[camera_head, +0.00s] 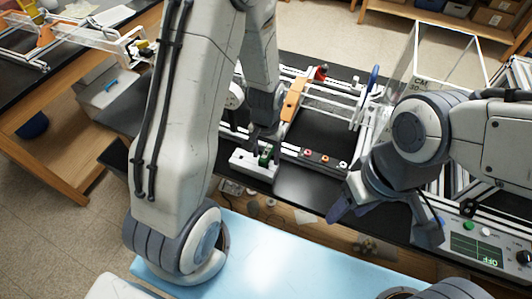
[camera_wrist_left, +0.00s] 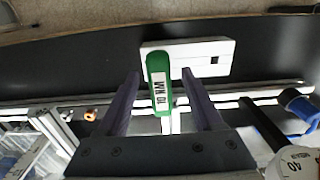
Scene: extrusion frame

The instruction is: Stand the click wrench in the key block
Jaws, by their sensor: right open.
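The click wrench (camera_wrist_left: 160,90) has a green handle with a white "10 NM" label. In the left wrist view it lies between the fingers of my left gripper (camera_wrist_left: 160,78), with a gap visible on each side. The white key block (camera_wrist_left: 195,52) is behind it, with one dark square hole bare on the right. The handle overlaps the block's left part; its lower end and seating are hidden. In the head view my left gripper (camera_head: 265,138) is just above the key block (camera_head: 252,166), where the green handle (camera_head: 265,156) shows. My right gripper (camera_head: 387,222) is open and empty.
A dark strip with coloured round pieces (camera_head: 325,160) lies right of the block. A control box with a green display (camera_head: 477,249) stands at right.

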